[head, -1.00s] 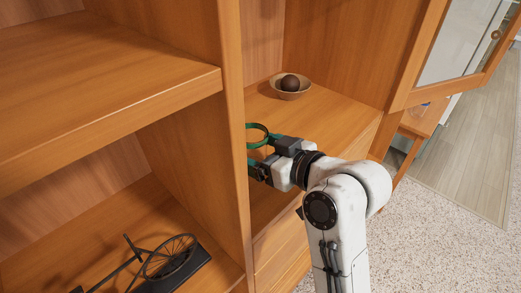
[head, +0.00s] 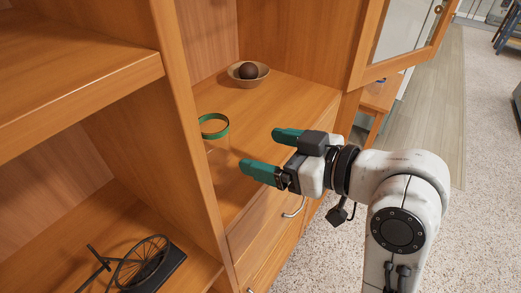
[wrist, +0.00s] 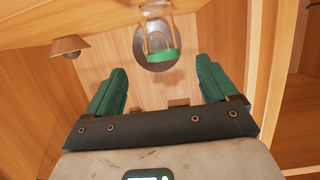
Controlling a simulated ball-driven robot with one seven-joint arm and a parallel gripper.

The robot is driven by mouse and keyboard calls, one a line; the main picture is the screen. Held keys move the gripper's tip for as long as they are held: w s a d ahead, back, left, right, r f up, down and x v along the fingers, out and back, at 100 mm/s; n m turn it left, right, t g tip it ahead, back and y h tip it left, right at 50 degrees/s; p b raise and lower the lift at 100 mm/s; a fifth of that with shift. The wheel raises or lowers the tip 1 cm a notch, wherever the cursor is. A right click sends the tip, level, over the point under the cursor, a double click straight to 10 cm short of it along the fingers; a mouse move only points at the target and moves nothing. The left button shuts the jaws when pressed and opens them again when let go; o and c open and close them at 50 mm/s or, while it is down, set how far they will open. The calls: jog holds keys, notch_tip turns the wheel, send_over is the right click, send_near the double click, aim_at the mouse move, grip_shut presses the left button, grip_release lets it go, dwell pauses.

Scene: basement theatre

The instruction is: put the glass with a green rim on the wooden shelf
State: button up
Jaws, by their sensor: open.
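The glass with a green rim (head: 217,140) stands upright on the wooden shelf (head: 275,105), close to the upright divider on its left. Its clear body is hard to see against the wood. My gripper (head: 262,153) is open and empty, to the right of the glass and in front of the shelf, apart from it. There the glass (wrist: 162,30) shows beyond the open green fingers, with nothing between the fingertips (wrist: 160,85).
A wooden bowl (head: 240,80) with a dark ball (head: 248,71) stands farther back on the same shelf. A bicycle figure (head: 140,262) is in the lower left compartment. An open glazed door (head: 405,40) is at the right. Drawers with handles (head: 293,206) lie below the shelf.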

jog(key=shift+s+d, duration=0.1)
jog(key=shift+d, duration=0.05)
jog(key=s+d+f+m+g+h, duration=0.1)
jog(key=s+d+f+m+h, duration=0.3)
jog(key=f, duration=0.5)
jog(key=s+d+f+m+g+h, duration=0.1)
jog(key=d+f+h, duration=0.1)
jog(key=d+f, duration=0.55)
jog(key=s+d+f+m+g+h, duration=0.2)
jog(key=s+d+f, duration=0.3)
jog(key=s+f, duration=0.3)
jog(key=s+d+f+m+g+h, duration=0.3)
jog(key=s+d+f, duration=0.3)
jog(key=s+f, duration=0.3)
jog(key=s+g, duration=0.1)
jog(key=s, duration=0.3)
jog(key=shift+s+d+m+h, duration=0.2)
jog(key=shift+s+m+h, duration=0.1)
jog(key=shift+s, duration=0.05)
